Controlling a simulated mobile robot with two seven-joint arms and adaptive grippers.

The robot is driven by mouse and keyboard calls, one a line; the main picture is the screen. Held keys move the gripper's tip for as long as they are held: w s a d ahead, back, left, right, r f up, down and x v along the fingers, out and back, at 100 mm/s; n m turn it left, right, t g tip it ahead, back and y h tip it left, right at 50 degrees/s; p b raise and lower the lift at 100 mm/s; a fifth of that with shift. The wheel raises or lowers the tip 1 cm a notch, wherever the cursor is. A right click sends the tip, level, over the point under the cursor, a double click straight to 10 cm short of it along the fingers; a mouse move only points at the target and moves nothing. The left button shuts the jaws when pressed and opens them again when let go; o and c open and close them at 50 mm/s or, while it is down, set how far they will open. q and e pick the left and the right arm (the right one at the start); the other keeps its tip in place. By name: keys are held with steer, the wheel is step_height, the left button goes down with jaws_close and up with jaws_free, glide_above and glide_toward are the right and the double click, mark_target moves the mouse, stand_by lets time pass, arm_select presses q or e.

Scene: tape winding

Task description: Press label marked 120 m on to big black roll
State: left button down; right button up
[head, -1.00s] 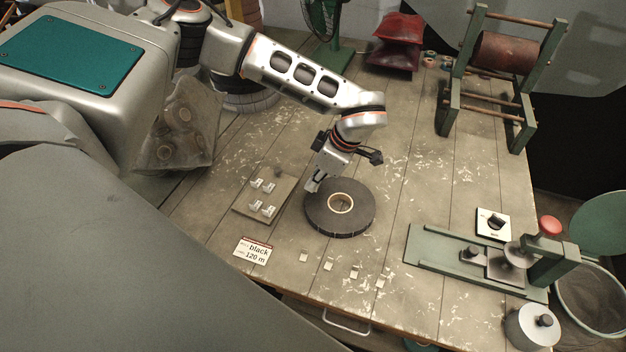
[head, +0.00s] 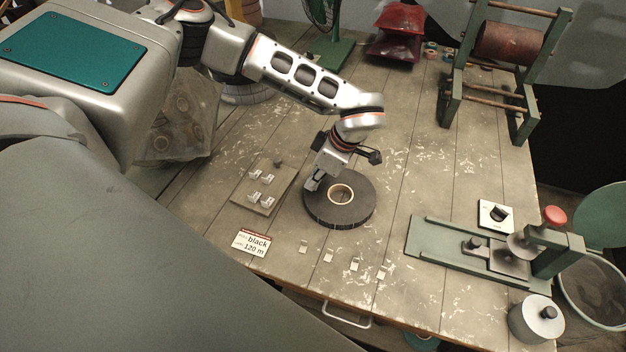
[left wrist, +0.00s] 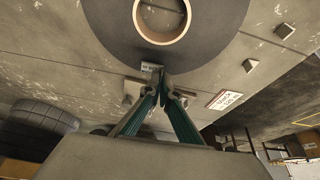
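The big black roll (head: 352,212) lies flat on the table with a pale core; its rim also shows at the top of the left wrist view (left wrist: 105,22). My left gripper (head: 311,184) is at the roll's left edge. In the left wrist view its green-padded fingers (left wrist: 163,84) come together at the tips. A small pale label (left wrist: 151,67) with dark, unreadable print sits at the tips, against the roll's outer edge; whether it touches the roll cannot be told. A white card reading "black 120 m" (head: 252,243) lies at the near left. My right gripper is not in view.
A board (head: 243,198) with several small white pieces lies left of the roll. Several small pale tabs (head: 328,256) stand in front of it. A green press-like device (head: 435,240) is at right, and a winding frame (head: 522,120) at the back right.

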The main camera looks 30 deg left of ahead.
arm_select(q)
steer(key=shift+f, duration=0.25)
steer(key=shift+f, duration=0.1)
stand_by(0.9)
stand_by(1.2)
steer(key=c, duration=1.8)
jaws_free()
steer(key=shift+p, duration=0.3)
